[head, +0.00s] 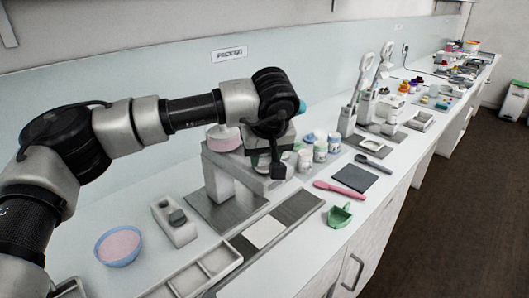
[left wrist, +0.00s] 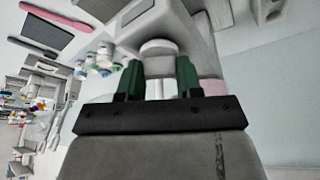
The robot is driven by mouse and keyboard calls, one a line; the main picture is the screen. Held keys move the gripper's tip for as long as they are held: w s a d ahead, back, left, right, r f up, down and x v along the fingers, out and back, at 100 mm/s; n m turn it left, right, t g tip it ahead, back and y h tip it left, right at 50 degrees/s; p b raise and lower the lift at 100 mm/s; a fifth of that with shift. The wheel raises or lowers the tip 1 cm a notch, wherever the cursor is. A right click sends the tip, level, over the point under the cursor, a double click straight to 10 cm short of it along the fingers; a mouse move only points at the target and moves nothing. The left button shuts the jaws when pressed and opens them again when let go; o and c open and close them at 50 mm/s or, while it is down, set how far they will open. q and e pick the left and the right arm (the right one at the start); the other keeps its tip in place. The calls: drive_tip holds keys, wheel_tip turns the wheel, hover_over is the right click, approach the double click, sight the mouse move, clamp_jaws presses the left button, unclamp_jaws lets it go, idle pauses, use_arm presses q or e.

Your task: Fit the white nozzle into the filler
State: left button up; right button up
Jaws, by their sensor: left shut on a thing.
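The filler (head: 218,172) is a grey arch-shaped machine on a dark plate, with a pink-filled hopper (head: 223,138) on top. My left gripper (head: 277,168) is at the filler's right end, pointing down in the head view. In the left wrist view its two green fingers (left wrist: 159,75) are shut on the white nozzle (left wrist: 159,47), whose round pale end shows between the fingertips, close against the grey filler body. The gripper and wrist hide the filler's opening in the head view, so I cannot tell whether the nozzle is seated. My right gripper is not in view.
Several small jars (head: 320,150) stand just right of the gripper. A pink spatula (head: 339,189), a dark square pad (head: 354,178) and a green scoop (head: 339,216) lie towards the front edge. A blue bowl (head: 119,246) and a divided tray (head: 218,262) are at lower left.

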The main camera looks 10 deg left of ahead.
use_arm(q)
drive_tip(key=shift+f, duration=0.1)
drive_tip(key=o, duration=1)
drive_tip(key=shift+r+p, duration=2)
drive_tip(key=shift+r, duration=1.05)
drive_tip(key=shift+f, duration=0.15)
